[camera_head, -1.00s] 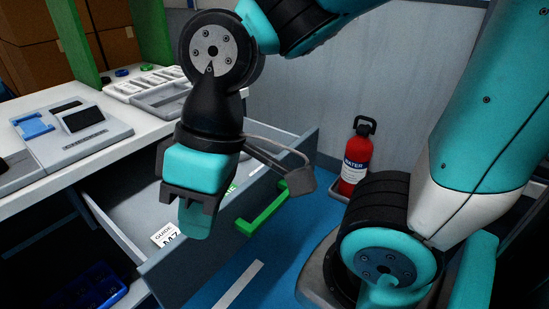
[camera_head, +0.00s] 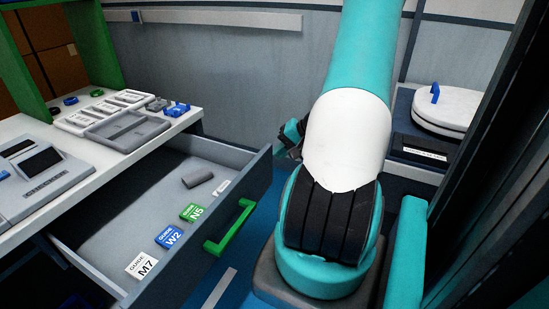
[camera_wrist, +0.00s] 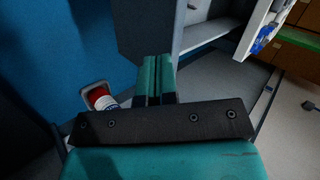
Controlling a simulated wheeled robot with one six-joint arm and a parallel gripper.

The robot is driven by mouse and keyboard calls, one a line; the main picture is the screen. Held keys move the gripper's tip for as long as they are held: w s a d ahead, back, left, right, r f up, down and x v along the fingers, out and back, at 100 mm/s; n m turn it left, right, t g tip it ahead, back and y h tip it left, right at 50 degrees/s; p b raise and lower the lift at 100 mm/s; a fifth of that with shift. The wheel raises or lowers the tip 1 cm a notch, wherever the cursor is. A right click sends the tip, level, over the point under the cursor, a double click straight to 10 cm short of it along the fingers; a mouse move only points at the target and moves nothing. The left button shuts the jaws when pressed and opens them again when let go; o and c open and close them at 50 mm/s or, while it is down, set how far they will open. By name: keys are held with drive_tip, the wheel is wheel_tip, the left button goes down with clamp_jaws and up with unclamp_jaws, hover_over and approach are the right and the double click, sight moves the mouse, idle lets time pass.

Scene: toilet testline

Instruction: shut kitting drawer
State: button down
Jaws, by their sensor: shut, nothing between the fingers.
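The kitting drawer (camera_head: 190,281) is pulled out from under the white counter in the head view. Its green handle (camera_head: 230,228) is on the outer face of its front panel. Inside lie guide cards M7 (camera_head: 141,265), W2 (camera_head: 170,237) and N5 (camera_head: 194,212), and a small grey block (camera_head: 198,177). My gripper's teal fingers (camera_wrist: 156,62) are shut and empty in the wrist view. In the head view my arm stands right of the drawer, clear of the handle, and mostly hides the gripper.
The white counter (camera_head: 75,181) carries a grey device (camera_head: 38,180) and a parts tray (camera_head: 125,130). A white round-lidded object (camera_head: 447,108) stands at the right. Blue floor lies in front of the drawer.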

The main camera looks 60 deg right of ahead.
drive_tip(key=s+d+f+m+t+h, duration=0.1)
drive_tip(key=s+d+f+m+h, duration=0.2)
drive_tip(key=s, duration=0.4)
drive_tip(key=y, duration=0.1)
approach(268, 168)
drive_tip(key=x, duration=0.5)
drive_tip(key=shift+s+a+f+p, duration=0.2)
drive_tip(key=shift+f+p, duration=0.2)
drive_tip(key=shift+f, duration=0.05)
drive_tip(key=shift+w, duration=0.8)
